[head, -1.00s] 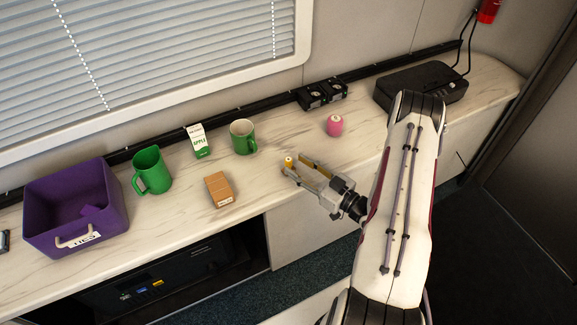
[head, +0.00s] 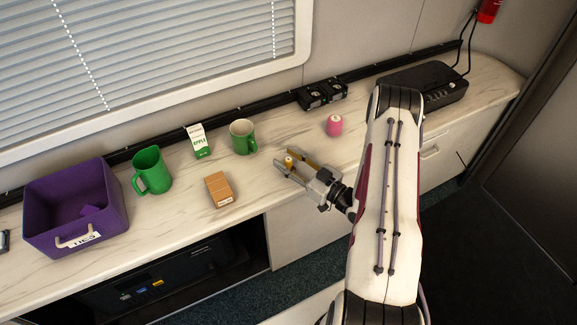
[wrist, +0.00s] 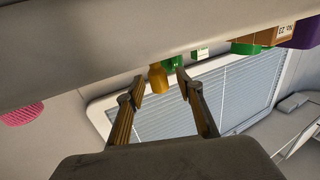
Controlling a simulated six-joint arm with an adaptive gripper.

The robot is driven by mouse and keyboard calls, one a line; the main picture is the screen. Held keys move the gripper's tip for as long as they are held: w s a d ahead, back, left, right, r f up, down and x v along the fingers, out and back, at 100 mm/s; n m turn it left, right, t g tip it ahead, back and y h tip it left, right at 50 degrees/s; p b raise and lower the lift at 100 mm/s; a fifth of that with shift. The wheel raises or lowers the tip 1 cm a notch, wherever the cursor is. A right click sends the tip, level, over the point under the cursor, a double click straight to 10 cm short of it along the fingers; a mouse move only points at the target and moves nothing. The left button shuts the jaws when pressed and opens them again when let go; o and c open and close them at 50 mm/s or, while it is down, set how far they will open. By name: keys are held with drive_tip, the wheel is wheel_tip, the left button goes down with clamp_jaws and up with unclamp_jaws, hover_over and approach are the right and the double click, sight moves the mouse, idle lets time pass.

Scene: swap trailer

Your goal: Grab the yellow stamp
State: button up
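The yellow stamp (head: 289,161) stands on the marbled counter, right of the green mugs. It also shows in the wrist view (wrist: 158,78), where the picture is upside down and the stamp reaches down from the counter. My gripper (head: 284,158) is open, low over the counter. Its two fingers lie on either side of the stamp in the head view. In the wrist view the stamp shows in the gap between the fingertips (wrist: 160,80), nearer the left one. I see no clear contact, and part of the stamp is hidden by the near finger in the head view.
A pink object (head: 334,125) stands behind my gripper to the right. A green mug (head: 241,138), an apple carton (head: 197,142), a brown box (head: 219,190), a green pitcher (head: 151,170) and a purple bin (head: 40,240) are to the left. The counter around the stamp is clear.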

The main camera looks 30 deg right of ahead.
sight(288, 159)
drive_tip(key=shift+c, duration=0.3)
clamp_jaws()
drive_tip(key=shift+r, duration=0.1)
drive_tip(key=shift+r, duration=4.95)
